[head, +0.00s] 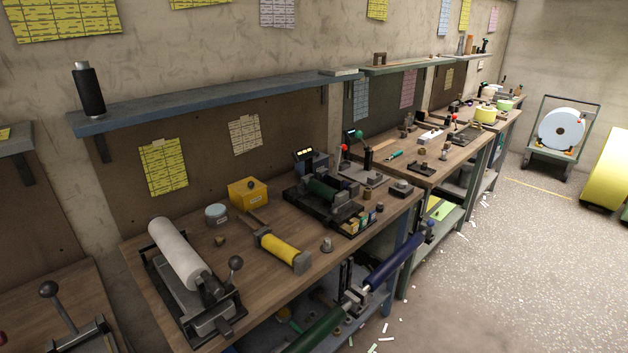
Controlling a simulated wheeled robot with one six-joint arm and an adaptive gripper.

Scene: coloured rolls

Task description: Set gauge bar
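I cannot tell for sure which piece is the gauge bar. On the nearest bench (220,295), a dark machine (335,212) with a dark green roller stands right of the middle. A yellow roll (280,249) with grey end blocks lies in front of it. A white roll (177,253) rests on a dark lever frame (203,318) at the left. A small grey knob-like piece (327,245) stands near the bench's front edge. I cannot make out my gripper in the head view.
A yellow box (250,193) and a grey round tin (216,214) stand towards the back. A blue roll (392,262) and a green roll (318,332) show along the bench front. More benches run to the right. Open speckled floor (510,270) has scattered paper scraps.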

